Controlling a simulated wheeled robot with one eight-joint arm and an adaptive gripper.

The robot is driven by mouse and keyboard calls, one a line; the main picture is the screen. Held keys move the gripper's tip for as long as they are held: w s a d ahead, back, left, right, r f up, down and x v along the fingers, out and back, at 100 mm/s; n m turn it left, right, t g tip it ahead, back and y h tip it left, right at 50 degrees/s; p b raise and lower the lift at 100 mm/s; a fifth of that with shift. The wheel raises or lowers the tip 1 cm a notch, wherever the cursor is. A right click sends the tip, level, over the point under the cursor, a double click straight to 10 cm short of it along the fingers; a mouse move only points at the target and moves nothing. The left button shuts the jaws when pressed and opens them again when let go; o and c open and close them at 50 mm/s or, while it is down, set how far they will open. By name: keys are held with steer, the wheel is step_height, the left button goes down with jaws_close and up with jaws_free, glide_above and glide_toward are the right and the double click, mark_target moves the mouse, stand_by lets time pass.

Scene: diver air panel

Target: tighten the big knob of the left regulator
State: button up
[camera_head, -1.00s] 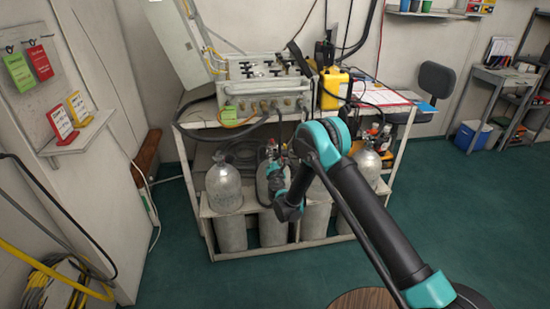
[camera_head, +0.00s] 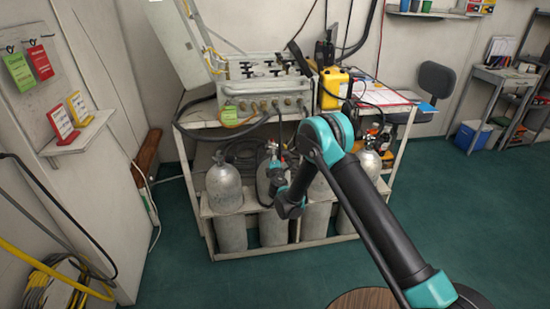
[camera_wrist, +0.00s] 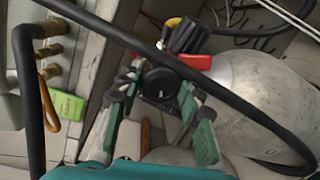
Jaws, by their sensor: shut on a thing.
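The big round black knob (camera_wrist: 160,82) of the regulator shows in the middle of the wrist view, facing the camera. My gripper (camera_wrist: 159,86) is shut on it, with one green-and-grey finger on its left and one on its right. Red parts and a second, ribbed black knob (camera_wrist: 186,36) sit just above it, near the neck of a grey cylinder (camera_wrist: 255,85). In the head view my gripper (camera_head: 275,165) is at the top of the second cylinder from the left (camera_head: 264,187); the knob is too small to make out there.
A black hose (camera_wrist: 225,95) crosses the wrist view close above the knob. The air panel (camera_head: 262,100) stands on the white rack above the cylinders. Brass fittings (camera_wrist: 50,50) and a green tag (camera_wrist: 66,104) are at the left. The green floor (camera_head: 470,220) is clear to the right.

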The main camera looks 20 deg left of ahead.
steer(key=shift+d+f+m, duration=0.1)
steer(key=shift+m, duration=1.4)
steer(key=o, duration=1.2)
steer(key=shift+c, duration=0.2)
steer(key=shift+s, duration=0.15)
steer(key=v, duration=0.7)
steer(key=shift+d, duration=0.2)
